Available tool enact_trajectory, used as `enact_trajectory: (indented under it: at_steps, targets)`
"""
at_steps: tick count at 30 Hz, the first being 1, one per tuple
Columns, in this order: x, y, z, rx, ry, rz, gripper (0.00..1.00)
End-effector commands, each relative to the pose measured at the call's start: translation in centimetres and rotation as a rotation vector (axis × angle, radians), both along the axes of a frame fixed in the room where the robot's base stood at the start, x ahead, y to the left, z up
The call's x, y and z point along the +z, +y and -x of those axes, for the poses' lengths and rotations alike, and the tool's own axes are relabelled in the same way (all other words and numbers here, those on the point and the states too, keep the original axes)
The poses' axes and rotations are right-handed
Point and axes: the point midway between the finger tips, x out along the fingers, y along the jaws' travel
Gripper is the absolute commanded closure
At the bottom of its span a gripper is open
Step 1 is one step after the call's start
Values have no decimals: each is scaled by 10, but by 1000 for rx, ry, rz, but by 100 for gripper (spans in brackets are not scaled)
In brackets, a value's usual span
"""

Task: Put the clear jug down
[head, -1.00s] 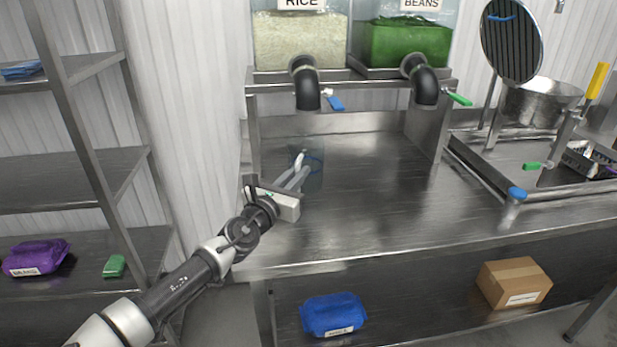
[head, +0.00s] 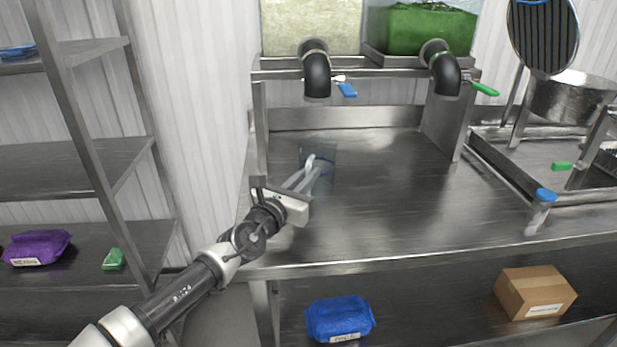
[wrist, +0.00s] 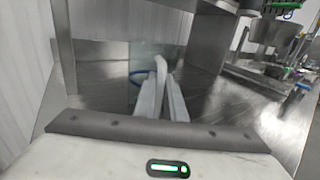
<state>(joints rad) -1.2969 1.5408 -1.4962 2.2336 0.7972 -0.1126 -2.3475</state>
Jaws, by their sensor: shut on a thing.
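The clear jug (head: 328,166) is a see-through vessel with a blue line round it, upright over the steel counter (head: 375,200) near its left end. Its outline is faint. My gripper (head: 306,181) reaches in from the lower left, with its fingers shut on the jug's pale handle (head: 312,160). In the wrist view the jug (wrist: 140,75) shows behind the fingers, with its blue line at the left. I cannot tell whether its base touches the counter.
Two black spouts hang above the back of the counter, with a blue lever (head: 347,90) and a green lever (head: 485,89). A steel sink area with a metal pot (head: 572,98) lies to the right. The counter's middle and front are clear.

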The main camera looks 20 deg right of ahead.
Motion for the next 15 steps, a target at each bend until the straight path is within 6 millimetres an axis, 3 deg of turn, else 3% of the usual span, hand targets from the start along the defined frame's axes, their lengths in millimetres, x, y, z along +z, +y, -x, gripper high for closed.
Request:
enact_trajectory:
  at_steps: [2,3,6,15]
  targets:
    - [-3,0,0,0,1,2,100]
    - [-3,0,0,0,2,1,87]
    - [-3,0,0,0,2,1,71]
    - [-1,0,0,0,0,0,71]
